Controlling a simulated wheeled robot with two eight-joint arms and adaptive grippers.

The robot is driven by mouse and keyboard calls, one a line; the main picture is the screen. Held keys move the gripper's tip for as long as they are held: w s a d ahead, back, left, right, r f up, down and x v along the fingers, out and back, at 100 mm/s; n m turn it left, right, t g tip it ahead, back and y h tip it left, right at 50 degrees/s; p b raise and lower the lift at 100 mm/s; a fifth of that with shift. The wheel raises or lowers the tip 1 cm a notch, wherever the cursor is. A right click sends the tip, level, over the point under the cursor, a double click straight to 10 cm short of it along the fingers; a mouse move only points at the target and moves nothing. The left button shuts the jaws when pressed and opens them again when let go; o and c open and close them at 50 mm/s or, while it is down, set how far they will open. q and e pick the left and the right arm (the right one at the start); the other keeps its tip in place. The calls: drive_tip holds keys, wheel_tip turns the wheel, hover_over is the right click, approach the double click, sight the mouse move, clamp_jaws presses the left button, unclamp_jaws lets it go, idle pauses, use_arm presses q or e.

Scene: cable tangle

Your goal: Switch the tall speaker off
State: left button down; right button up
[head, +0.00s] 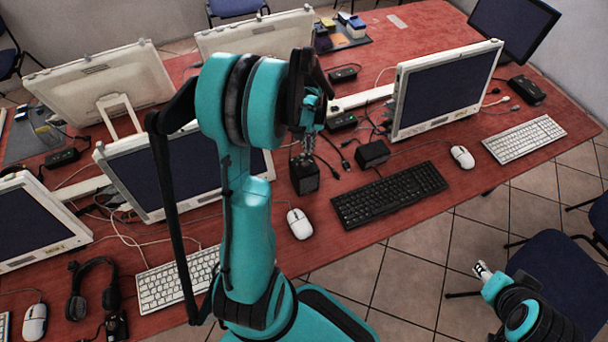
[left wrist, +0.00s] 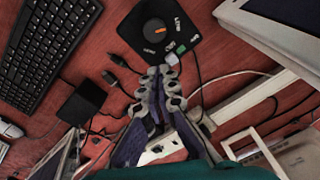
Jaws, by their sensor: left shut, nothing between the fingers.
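The tall speaker (head: 305,180) is a black box on the red table, under my left gripper in the head view. In the left wrist view the speaker's black top (left wrist: 140,18) shows a round knob (left wrist: 154,31) with an orange mark, white lettering, a small pale part (left wrist: 172,59) and a green patch by its near edge. My left gripper (left wrist: 165,76) is shut and empty, its tips near that edge and the pale part; I cannot tell if they touch. It also shows in the head view (head: 308,155). My right gripper (head: 482,271) is small, at the lower right over the floor.
A lower black box (head: 373,153) stands right of the speaker, behind a black keyboard (head: 390,194). A white mouse (head: 299,224) lies in front. A monitor (head: 442,90) stands to the right. Loose cables and a white power strip (head: 360,98) lie behind.

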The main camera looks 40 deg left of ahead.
sight(297, 158)
use_arm(q)
drive_tip(key=shift+f+b, duration=0.35)
drive_tip(key=shift+f, duration=0.15)
drive_tip(key=shift+r, duration=0.15)
drive_tip(key=shift+s+a, duration=0.3)
drive_tip(key=shift+s, duration=0.35)
drive_tip(key=shift+s+a, duration=0.35)
drive_tip(key=shift+s, duration=0.25)
drive_tip(key=shift+s+a, duration=0.3)
drive_tip(key=shift+s, duration=0.35)
idle(0.5)
wheel_tip(297, 158, up, 6)
drive_tip(key=p, duration=0.4)
drive_tip(key=shift+w, duration=0.2)
idle(0.6)
drive_tip(key=shift+d, duration=0.15)
